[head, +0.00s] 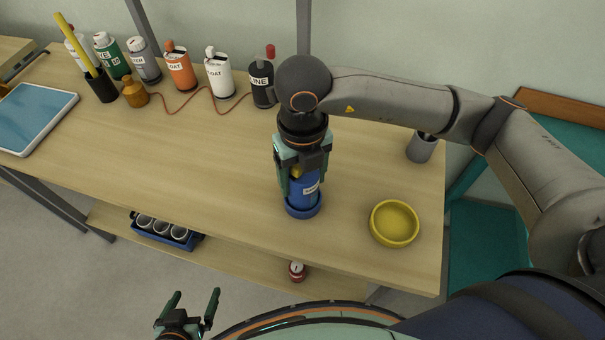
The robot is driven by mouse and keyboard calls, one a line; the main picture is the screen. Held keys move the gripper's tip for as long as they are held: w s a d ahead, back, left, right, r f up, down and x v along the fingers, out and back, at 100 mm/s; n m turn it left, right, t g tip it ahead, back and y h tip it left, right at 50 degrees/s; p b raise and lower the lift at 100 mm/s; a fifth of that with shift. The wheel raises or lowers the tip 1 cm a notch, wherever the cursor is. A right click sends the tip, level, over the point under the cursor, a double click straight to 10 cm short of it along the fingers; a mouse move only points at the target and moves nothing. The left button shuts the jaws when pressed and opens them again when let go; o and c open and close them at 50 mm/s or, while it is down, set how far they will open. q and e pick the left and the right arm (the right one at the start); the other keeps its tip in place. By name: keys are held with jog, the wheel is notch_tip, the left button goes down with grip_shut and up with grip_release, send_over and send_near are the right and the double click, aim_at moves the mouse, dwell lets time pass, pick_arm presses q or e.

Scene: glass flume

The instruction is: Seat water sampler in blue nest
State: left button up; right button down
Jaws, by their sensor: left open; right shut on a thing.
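The water sampler (305,191) is a blue cylinder with a white label and a yellow top part. It stands upright in the head view, its lower end at the round blue nest (303,211) on the table. Whether its base rests fully on the nest's floor I cannot tell. My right gripper (298,178) comes down from above and is shut on the sampler's upper part, hiding much of its top. My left gripper (193,305) is open and empty, low in front of the table.
A yellow bowl (395,223) stands right of the nest. A grey cup (421,147) is at the back right. Several bottles, including an orange one (180,67), line the back, with a cable before them. A blue tray (36,117) lies far left. The table's middle left is clear.

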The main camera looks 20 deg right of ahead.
jog(key=shift+f, duration=0.15)
grip_release()
notch_tip(320, 180, up, 12)
jog(key=shift+f, duration=0.2)
jog(key=shift+r, duration=0.4)
dwell(0.4)
